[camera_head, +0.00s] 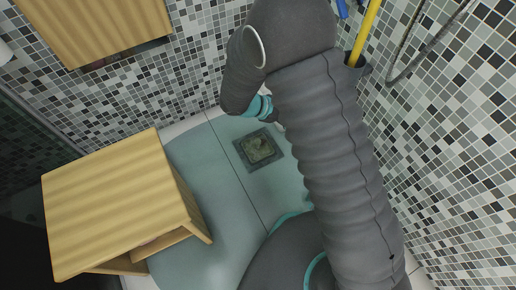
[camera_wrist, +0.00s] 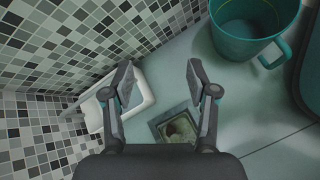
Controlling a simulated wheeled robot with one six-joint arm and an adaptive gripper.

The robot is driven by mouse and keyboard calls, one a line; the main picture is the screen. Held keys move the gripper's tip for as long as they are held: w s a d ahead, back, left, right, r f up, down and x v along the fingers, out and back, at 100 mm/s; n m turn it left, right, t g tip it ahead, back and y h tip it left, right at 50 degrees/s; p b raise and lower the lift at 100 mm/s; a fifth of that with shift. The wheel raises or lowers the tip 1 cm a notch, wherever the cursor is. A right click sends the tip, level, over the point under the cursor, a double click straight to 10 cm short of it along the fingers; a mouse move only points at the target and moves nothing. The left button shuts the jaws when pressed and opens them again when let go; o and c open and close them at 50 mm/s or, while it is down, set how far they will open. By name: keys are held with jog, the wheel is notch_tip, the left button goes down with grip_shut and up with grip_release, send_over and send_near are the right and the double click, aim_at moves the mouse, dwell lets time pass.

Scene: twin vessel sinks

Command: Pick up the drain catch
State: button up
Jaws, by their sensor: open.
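The square drain (camera_head: 258,149) is set in the teal floor, with a dark frame and a murky greenish-brown middle. In the wrist view the drain (camera_wrist: 179,127) lies low in the picture, and its lower edge is partly hidden by my gripper's body. I cannot tell the drain catch apart from the drain's murky middle. My gripper (camera_wrist: 159,76) is open, with nothing between its fingers. It is above the floor and apart from the drain, which appears below the fingertips near the right finger. In the head view my arm hides the gripper.
A teal bucket (camera_wrist: 246,28) stands on the floor at the upper right of the wrist view. A white object (camera_wrist: 147,96) lies by the tiled wall, behind the left finger. A wooden cabinet (camera_head: 105,200) stands left of the drain. Floor between cabinet and drain is clear.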

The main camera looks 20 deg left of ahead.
jog(key=s+a+f+n+t+y+b, duration=0.1)
jog(key=s+a+f+n+t, duration=0.15)
jog(key=a+f+n, duration=0.5)
jog(key=n+t+y, duration=0.3)
jog(key=n+t, duration=0.1)
send_near(256, 143)
jog(key=shift+m+g, duration=0.25)
jog(key=w, duration=0.1)
jog(key=w+d, duration=0.1)
jog(key=w+b, duration=0.1)
jog(key=shift+w+d+f, duration=0.2)
jog(key=shift+w+d, duration=0.1)
jog(key=shift+a+f, duration=0.1)
jog(key=shift+f, duration=0.25)
jog(key=shift+w+f, duration=0.15)
jog(key=shift+w, duration=0.15)
jog(key=b+x, duration=0.1)
jog(key=x, duration=0.5)
jog(key=shift+w+f, duration=0.15)
jog(key=shift+w, duration=0.15)
grip_shut()
